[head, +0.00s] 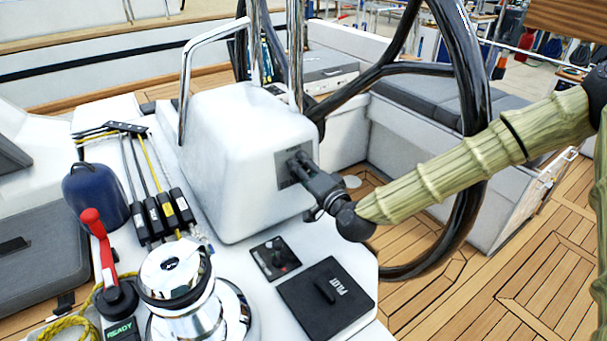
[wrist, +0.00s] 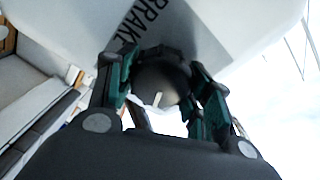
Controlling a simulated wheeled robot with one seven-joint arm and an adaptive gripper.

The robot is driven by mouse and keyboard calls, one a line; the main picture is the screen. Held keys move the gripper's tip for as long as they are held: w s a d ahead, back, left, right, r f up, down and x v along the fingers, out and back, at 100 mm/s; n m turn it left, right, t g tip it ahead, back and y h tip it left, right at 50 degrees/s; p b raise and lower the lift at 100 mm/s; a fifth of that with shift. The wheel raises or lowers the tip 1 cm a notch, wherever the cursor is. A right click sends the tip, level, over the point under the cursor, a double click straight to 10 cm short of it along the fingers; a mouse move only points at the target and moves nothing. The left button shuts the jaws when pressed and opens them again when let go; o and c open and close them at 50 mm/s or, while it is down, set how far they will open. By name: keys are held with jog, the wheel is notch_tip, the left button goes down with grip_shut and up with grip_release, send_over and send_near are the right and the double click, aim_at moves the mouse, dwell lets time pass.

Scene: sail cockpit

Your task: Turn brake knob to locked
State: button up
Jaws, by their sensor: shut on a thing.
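The brake knob (wrist: 160,78) is a round black knob with a short pale mark on its face. It stands out from a grey plate lettered "BRAKE" (wrist: 146,22), on the side of the white pedestal (head: 235,150). My gripper (wrist: 163,95) has its fingers on both sides of the knob and is shut on it. In the head view my gripper (head: 303,168) reaches the plate from the right and hides most of the knob. I cannot read any locked marking.
A large black steering wheel (head: 470,70) stands behind my arm. A chrome winch (head: 175,275), a red-handled lever (head: 95,225), a small switch panel (head: 275,258) and a black "PILOT" cover (head: 325,298) sit below the pedestal. Wooden deck (head: 540,250) lies open at right.

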jog(key=m+b, duration=0.1)
jog(key=m, duration=0.1)
jog(key=m+b, duration=0.1)
jog(key=m, duration=0.1)
jog(key=m+b, duration=0.1)
jog(key=m, duration=0.1)
jog(key=shift+d+f+m, duration=0.1)
jog(key=shift+f+m, duration=0.2)
jog(key=m+b, duration=0.1)
jog(key=m, duration=0.3)
jog(key=shift+g+b, duration=0.3)
jog(key=shift+b, duration=0.05)
jog(key=shift+m, duration=0.3)
jog(key=o, duration=1)
jog(key=v, duration=1.2)
jog(key=shift+r, duration=0.2)
